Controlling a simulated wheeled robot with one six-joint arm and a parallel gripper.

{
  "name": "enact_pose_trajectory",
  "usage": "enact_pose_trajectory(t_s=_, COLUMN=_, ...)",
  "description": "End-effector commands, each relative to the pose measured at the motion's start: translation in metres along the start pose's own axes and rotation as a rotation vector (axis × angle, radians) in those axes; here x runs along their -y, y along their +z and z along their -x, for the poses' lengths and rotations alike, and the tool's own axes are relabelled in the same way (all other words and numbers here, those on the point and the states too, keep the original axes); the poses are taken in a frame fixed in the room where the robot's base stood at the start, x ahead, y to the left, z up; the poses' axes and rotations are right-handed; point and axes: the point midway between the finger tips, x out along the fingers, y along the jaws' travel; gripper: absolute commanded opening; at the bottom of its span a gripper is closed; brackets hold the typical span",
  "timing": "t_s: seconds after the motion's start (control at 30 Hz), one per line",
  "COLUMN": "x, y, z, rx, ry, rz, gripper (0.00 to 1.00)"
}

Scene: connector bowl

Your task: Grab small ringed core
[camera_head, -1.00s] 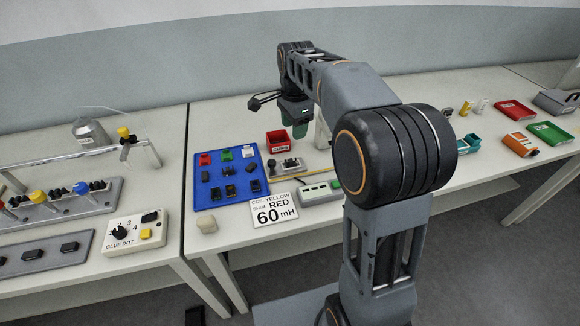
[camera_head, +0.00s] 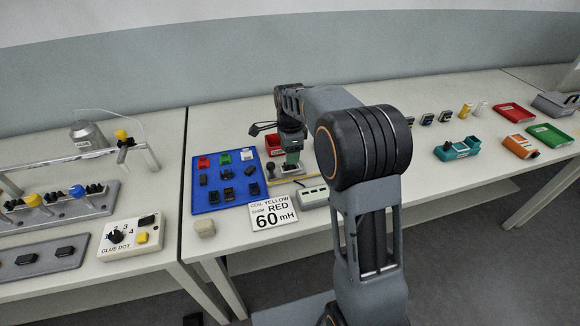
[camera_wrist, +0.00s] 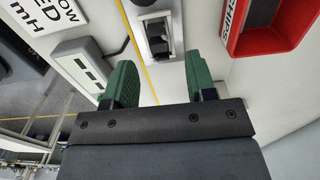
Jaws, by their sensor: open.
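My gripper (camera_head: 291,158) is open, with its green fingers pointing down above the small grey fixture (camera_head: 286,174) beside the blue tray. In the wrist view the two fingers (camera_wrist: 160,72) are apart with nothing between their tips. Just beyond them is a small dark part (camera_wrist: 159,42) seated in the pale fixture (camera_wrist: 145,18). I cannot tell whether it is the small ringed core; no ring is clear on it. The blue tray (camera_head: 203,205) holds several small black parts in rows, with a red, a green and a white one at the back.
A red bin (camera_wrist: 236,42) stands close to the fixture. A white box with green windows (camera_wrist: 88,66) and a sign reading 60 mH (camera_head: 272,213) lie in front. A glue dot box (camera_head: 132,238) is on the left table. Trays (camera_head: 515,112) stand at the right.

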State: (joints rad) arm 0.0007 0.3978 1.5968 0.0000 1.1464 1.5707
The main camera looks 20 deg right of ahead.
Motion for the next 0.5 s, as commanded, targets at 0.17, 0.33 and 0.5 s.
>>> enact_pose_trajectory(t_s=0.17, x=-0.002, y=0.0, z=-0.026, rx=0.0, ry=0.003, rz=0.0, gripper=0.51)
enact_pose_trajectory(t_s=0.33, x=-0.002, y=0.0, z=-0.039, rx=0.0, ry=0.003, rz=0.0, gripper=0.51)
enact_pose_trajectory(t_s=0.5, x=-0.002, y=0.0, z=-0.041, rx=0.0, ry=0.001, rz=0.0, gripper=0.51)
